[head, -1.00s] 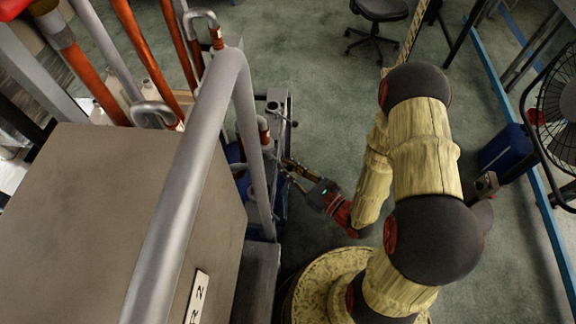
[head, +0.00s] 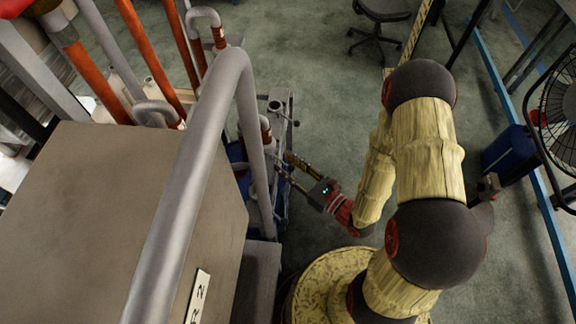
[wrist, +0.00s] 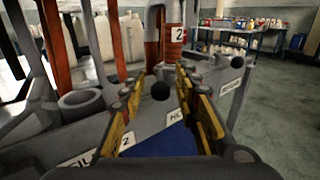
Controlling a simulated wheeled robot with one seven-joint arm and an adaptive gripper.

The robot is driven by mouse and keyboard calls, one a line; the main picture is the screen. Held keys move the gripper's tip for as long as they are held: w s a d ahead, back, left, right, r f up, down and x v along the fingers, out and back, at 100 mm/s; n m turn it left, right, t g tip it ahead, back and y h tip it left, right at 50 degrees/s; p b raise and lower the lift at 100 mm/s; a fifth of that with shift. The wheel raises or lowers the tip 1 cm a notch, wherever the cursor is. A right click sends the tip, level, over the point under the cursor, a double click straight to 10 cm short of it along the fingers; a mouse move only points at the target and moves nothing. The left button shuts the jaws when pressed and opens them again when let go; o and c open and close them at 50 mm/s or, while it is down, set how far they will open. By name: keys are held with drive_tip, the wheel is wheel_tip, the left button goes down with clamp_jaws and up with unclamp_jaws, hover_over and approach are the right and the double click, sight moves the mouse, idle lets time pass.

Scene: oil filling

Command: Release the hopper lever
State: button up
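In the wrist view, a lever with a round black knob (wrist: 161,91) stands between the two yellow-and-black fingers of my gripper (wrist: 158,78). The fingers are apart, with a visible gap on both sides of the knob. A label (wrist: 175,117) starting "HO" sits on the grey frame (wrist: 60,138) just below the knob; the rest of it is hidden by the right finger. In the head view, my gripper (head: 284,165) reaches left to the blue and grey machine (head: 281,130), its two fingers spread. The knob between them is too small to make out there.
Orange pipes (wrist: 173,40) rise behind. In the head view, a grey rail (head: 190,170) and large box (head: 110,210) stand left of the machine. Open floor (head: 335,90) lies beyond.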

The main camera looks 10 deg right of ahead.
sight(288, 166)
wheel_tip(288, 166, up, 9)
drive_tip(key=shift+r, duration=0.15)
drive_tip(key=shift+s, duration=0.1)
idle(0.8)
